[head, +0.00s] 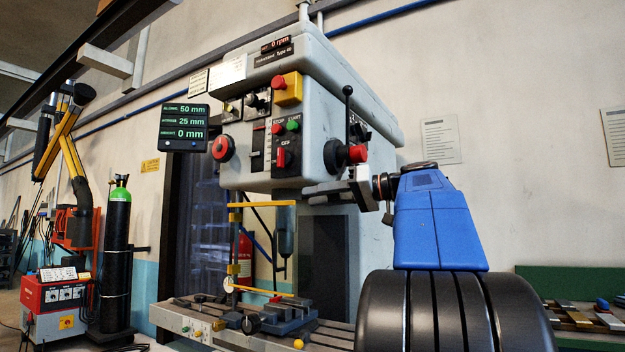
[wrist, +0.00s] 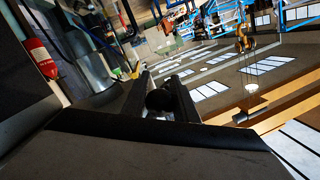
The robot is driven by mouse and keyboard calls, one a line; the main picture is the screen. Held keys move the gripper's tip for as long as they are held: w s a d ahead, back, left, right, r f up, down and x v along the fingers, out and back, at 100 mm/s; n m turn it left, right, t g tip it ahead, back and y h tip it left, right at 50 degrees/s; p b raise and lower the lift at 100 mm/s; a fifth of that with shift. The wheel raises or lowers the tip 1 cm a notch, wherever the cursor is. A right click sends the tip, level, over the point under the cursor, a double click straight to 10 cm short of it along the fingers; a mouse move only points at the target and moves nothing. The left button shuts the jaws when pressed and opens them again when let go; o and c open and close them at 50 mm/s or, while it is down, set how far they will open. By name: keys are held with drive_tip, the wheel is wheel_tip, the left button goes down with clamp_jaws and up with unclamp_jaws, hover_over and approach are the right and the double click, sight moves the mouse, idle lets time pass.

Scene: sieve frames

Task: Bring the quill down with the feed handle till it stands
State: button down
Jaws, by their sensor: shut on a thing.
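The grey drilling machine head (head: 330,100) fills the middle of the head view. Its feed handle has a red hub (head: 357,153) and an upright spoke with a black knob (head: 347,90). My gripper (head: 310,190) reaches in from the right, below the hub. In the wrist view my gripper (wrist: 160,82) is shut on a black ball knob (wrist: 160,98) between its dark fingers. In the head view this knob is hidden. A grey cylinder (head: 285,230), apparently the quill, hangs under the head. The display (head: 184,127) reads 50 mm, 25 mm and 0 mm.
A machine table (head: 190,322) with a vise (head: 285,318) lies below the head. A gas bottle (head: 117,255) and a red welder (head: 55,297) are at left. A green bench (head: 565,285) is at right.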

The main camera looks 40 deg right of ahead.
drive_tip(key=w+d+f+n+h, duration=0.1)
drive_tip(key=w+d+f+n, duration=0.25)
drive_tip(key=d, duration=0.35)
drive_tip(key=w+d+f+n+h, duration=0.1)
drive_tip(key=w+d+f+n, duration=0.1)
drive_tip(key=d+f+n, duration=0.4)
drive_tip(key=w+d+r+n+h, duration=0.1)
drive_tip(key=d+r+n, duration=0.3)
drive_tip(key=d, duration=0.4)
drive_tip(key=w+d+r+n+t+h, duration=0.1)
drive_tip(key=w+d+r+n, duration=0.2)
drive_tip(key=d+r, duration=0.3)
drive_tip(key=shift+w+d+r+n+h, duration=0.35)
drive_tip(key=shift+w+d, duration=0.3)
drive_tip(key=shift+d, duration=0.65)
drive_tip(key=c, duration=1.4)
unclamp_jaws()
drive_tip(key=shift+s, duration=0.15)
